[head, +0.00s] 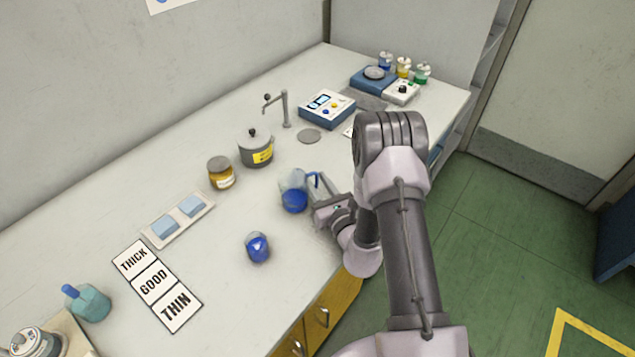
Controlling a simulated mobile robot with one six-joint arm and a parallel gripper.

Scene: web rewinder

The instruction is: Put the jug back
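My gripper (316,201) is at the jug's right side, by the handle. Its fingertips are small and partly hidden, so I cannot tell whether they are closed on the handle. A flat grey round pad (310,136) lies empty on the worktop behind the jug, in front of the blue instrument box.
A small cup with blue liquid (258,248) stands front-left of the jug. A grey lidded pot (255,148), an amber jar (221,173) and a tap (284,109) stand behind. A blue instrument box (327,109) is beyond the pad. THICK/GOOD/THIN cards (156,284) lie at left.

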